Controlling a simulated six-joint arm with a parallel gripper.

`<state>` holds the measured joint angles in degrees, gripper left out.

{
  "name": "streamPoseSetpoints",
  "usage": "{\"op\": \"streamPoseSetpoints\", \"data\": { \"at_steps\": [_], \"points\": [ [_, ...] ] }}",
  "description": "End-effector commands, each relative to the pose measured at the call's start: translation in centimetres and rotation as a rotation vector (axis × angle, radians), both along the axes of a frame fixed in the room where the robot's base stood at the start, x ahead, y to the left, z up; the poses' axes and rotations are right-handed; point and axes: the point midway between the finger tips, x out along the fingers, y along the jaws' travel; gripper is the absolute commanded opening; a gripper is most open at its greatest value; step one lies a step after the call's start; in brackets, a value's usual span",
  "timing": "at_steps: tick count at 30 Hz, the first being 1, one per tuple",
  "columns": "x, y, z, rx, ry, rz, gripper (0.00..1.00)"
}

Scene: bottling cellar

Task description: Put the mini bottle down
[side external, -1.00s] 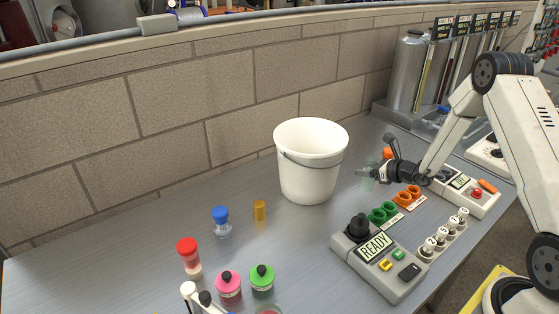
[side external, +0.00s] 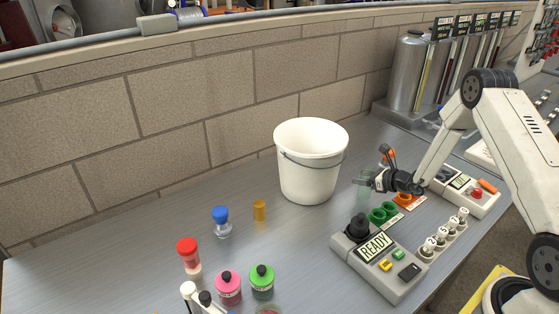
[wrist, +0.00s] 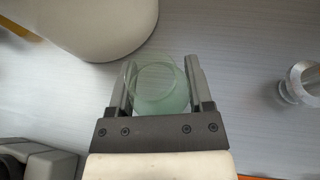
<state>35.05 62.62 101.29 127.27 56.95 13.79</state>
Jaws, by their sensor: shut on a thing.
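The mini bottle, a pale green see-through vessel, is between the two fingers of my gripper (wrist: 160,72) in the wrist view, where its round outline (wrist: 162,92) shows. In the side view my gripper (side external: 367,180) is shut on it just right of the white bucket, and the mini bottle (side external: 365,188) shows faintly at the fingertips. I cannot tell whether its base touches the bench.
The white bucket (side external: 308,170) stands close to the left. Green cups (side external: 383,213), orange cups (side external: 403,199) and a grey READY console (side external: 375,262) are in front. An amber vial (side external: 260,210) and a blue-capped bottle (side external: 221,220) stand farther left.

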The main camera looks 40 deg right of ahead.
Motion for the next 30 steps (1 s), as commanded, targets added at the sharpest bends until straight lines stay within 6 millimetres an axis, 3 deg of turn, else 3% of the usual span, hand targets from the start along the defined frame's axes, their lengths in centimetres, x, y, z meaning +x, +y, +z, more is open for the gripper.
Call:
{"op": "streamPoseSetpoints", "data": {
  "at_steps": [7,8,10,23,30],
  "points": [
    [0.0,0.0,-0.3,0.000,-0.001,0.000,0.00],
    [0.0,0.0,-0.3,0.000,0.000,0.000,0.76],
    [0.0,0.0,-0.2,0.000,0.000,0.000,0.98],
    [-0.1,0.0,0.1,0.000,0.000,0.000,1.00],
    [-1.9,-0.5,0.9,0.001,0.000,-0.001,1.00]
  ]
}}
